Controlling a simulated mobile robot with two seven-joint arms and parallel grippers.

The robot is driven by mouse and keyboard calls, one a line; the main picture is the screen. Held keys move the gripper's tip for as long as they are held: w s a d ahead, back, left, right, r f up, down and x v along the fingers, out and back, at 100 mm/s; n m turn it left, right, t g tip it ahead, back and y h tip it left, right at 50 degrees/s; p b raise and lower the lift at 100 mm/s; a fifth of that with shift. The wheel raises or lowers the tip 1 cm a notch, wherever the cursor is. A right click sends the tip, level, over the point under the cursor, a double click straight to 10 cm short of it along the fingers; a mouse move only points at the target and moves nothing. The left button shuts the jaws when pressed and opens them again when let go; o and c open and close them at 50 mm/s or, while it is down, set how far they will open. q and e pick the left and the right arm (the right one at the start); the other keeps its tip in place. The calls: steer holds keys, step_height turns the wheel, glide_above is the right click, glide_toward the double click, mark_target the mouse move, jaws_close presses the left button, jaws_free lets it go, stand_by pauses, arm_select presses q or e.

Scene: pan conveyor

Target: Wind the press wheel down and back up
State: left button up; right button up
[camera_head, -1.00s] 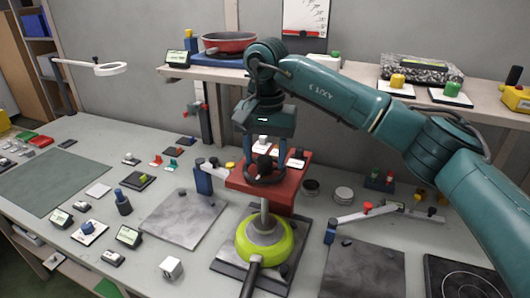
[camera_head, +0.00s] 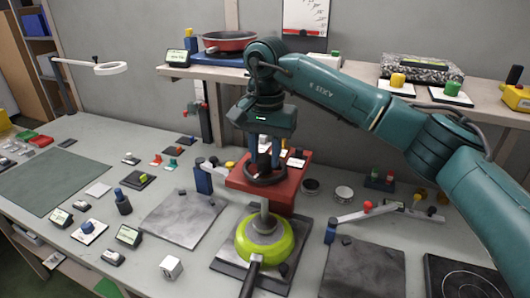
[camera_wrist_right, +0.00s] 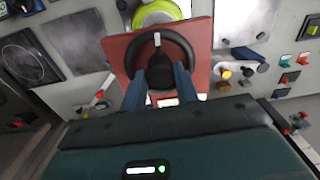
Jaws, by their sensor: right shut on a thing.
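The press wheel (camera_head: 281,177) is a black ring with a dark hub on top of the red press block (camera_head: 288,194). My right gripper (camera_head: 264,166) points down over it, its blue fingers shut on the wheel's hub. In the right wrist view the wheel (camera_wrist_right: 188,48) shows as a ring on the red plate, with the fingers (camera_wrist_right: 160,80) on both sides of the dark hub. Below the press, the grey ram (camera_head: 264,216) stands over a lime-green pan (camera_head: 247,251) with a dark handle. My left gripper is not in view.
Grey plates (camera_head: 180,220) lie left and right (camera_head: 362,270) of the press. A low lever arm (camera_head: 365,213) with a red knob is to the right. A shelf (camera_head: 480,112) with a red pan (camera_head: 229,42) runs behind. Small switches and displays stand at left.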

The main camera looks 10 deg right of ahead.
steer(key=m, duration=0.8)
steer(key=shift+b, duration=0.35)
steer(key=m, duration=0.8)
steer(key=shift+b, duration=0.4)
steer(key=m, duration=0.4)
steer(key=shift+m, duration=0.3)
steer(key=m+b, duration=0.1)
steer(key=m, duration=0.2)
steer(key=shift+m, duration=0.4)
steer(key=m, duration=0.4)
steer(key=shift+m+b, duration=0.45)
steer(key=shift+m, duration=1.25)
